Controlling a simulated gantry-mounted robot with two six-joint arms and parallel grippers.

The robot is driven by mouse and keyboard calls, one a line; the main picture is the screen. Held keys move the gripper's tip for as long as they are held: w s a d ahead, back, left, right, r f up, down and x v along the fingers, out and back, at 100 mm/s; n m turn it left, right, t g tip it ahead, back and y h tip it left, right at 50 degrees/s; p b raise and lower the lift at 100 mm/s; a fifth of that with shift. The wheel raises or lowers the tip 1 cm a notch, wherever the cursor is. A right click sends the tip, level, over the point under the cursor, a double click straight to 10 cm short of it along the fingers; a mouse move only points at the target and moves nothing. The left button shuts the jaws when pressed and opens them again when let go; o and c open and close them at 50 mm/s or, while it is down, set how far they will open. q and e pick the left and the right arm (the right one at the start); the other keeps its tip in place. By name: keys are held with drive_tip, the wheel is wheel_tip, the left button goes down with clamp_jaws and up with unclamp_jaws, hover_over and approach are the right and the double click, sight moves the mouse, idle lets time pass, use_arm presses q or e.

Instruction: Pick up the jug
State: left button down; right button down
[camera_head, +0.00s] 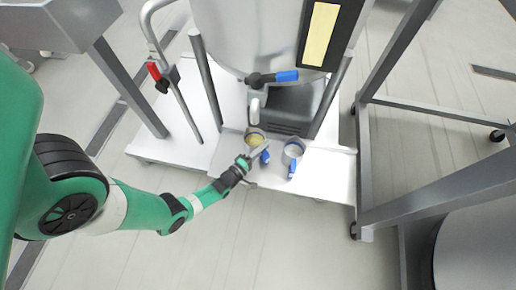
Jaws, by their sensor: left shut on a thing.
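Two small jugs with blue handles are by the white platform (318,172) of the machine. The left jug (247,132) is below the spout and shows yellowish contents inside. The right jug (293,151) stands to its right, and its blue handle points toward the front. My left gripper (259,153) reaches in from the left and is shut on the left jug at its handle side. The fingertips partly hide that handle. Whether this jug rests on the platform or hangs just above it, I cannot tell. My right gripper is out of view.
The large steel tank (235,40) stands behind the jugs, with a blue-handled valve (275,77) over them. A lever with a red part (154,71) is at the left. Grey metal frames (366,170) stand at the right. The floor in front is clear.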

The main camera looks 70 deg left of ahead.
use_arm(q)
drive_tip(key=shift+r, duration=0.1)
idle(0.6)
drive_tip(key=shift+r+p, duration=0.4)
drive_tip(key=shift+r, duration=0.05)
wheel_tip(320, 180, up, 2)
drive_tip(key=shift+r+p, duration=0.25)
drive_tip(key=shift+p, duration=0.85)
drive_tip(key=w+d+r+p, duration=0.1)
drive_tip(key=d+r+p, duration=0.8)
drive_tip(key=d, duration=0.5)
drive_tip(key=shift+w+r, duration=0.2)
drive_tip(key=shift+r, duration=0.05)
